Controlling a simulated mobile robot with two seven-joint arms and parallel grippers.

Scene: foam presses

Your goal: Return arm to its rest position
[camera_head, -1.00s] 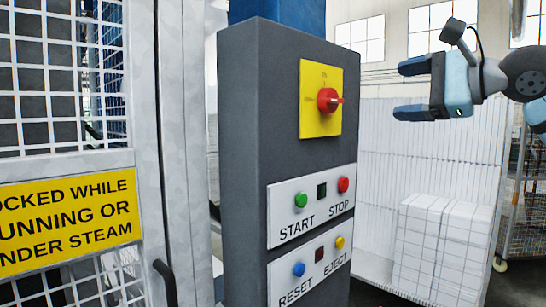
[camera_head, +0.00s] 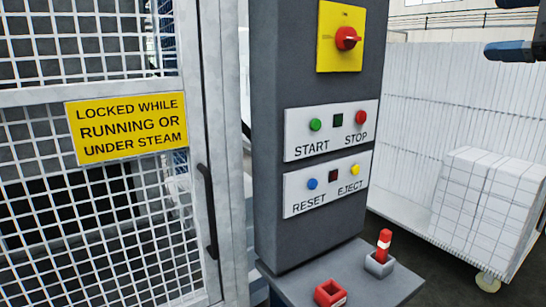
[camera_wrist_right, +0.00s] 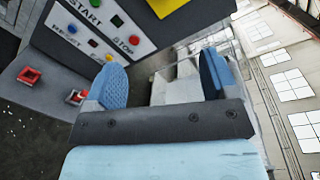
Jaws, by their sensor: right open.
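My right gripper (camera_wrist_right: 163,82) is open and empty; its two blue fingers stand well apart in the right wrist view. In the head view only a dark blue finger of it (camera_head: 512,50) shows at the top right edge. It is in the air to the right of the grey control column (camera_head: 270,130), touching nothing that I can see. The column's button panels (camera_wrist_right: 100,25) and its shelf (camera_wrist_right: 40,90) show beyond the fingers at the left of the wrist view. My left gripper is not in view.
The column carries a red switch (camera_head: 347,38) and START, STOP, RESET and EJECT buttons. Its shelf (camera_head: 285,286) bears a red square holder (camera_head: 330,293) and a red-white piece (camera_head: 384,244). A mesh gate (camera_head: 90,230) stands left, a white block cart (camera_head: 490,195) right.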

